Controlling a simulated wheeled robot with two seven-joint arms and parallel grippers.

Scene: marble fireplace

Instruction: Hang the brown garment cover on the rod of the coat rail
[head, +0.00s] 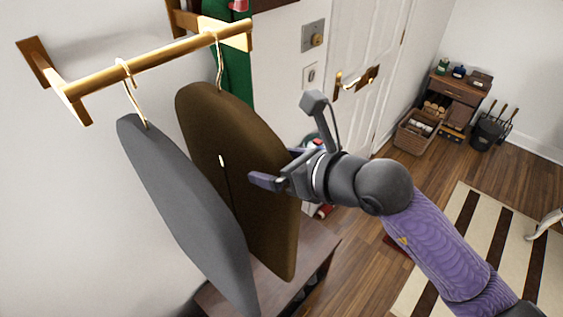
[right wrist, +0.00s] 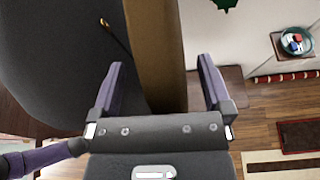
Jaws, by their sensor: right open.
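The brown garment cover (head: 240,185) hangs upright below the right end of the golden rod (head: 160,59). Its hook (head: 219,62) appears to be over the rod. My right gripper (head: 278,167) is open at the cover's right edge. In the right wrist view, the cover's lit brown edge (right wrist: 155,50) stands between the two spread fingers (right wrist: 160,85), with visible gaps beside it. I cannot tell whether either finger touches it. My left gripper is not in view.
A grey garment cover (head: 187,205) hangs from the rod at the left, close to the brown one. A dark wooden bench (head: 318,250) stands below. A green item (head: 238,75) is behind the rod's right end. A white door (head: 362,60) is behind my gripper.

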